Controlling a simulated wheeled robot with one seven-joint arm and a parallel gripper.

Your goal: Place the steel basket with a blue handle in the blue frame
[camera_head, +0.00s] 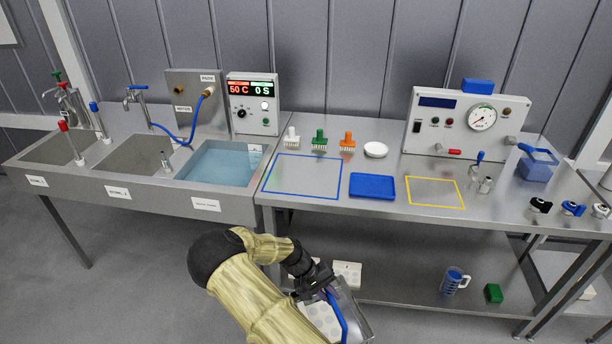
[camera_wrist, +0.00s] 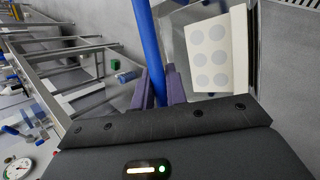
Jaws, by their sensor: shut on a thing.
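The steel basket (camera_head: 353,318) hangs from my gripper (camera_head: 320,286) in front of the table, at the bottom middle of the head view. My gripper is shut on its blue handle (camera_head: 337,312). In the wrist view the handle (camera_wrist: 145,50) passes between the two purple-grey fingers (camera_wrist: 160,88). A white sheet with grey round spots (camera_wrist: 212,52) shows at the basket, and the basket's metal wall (camera_wrist: 172,40) is beside it. The blue frame (camera_head: 303,197) is a blue outline on the steel table, left of the blue tray. No object stands inside it.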

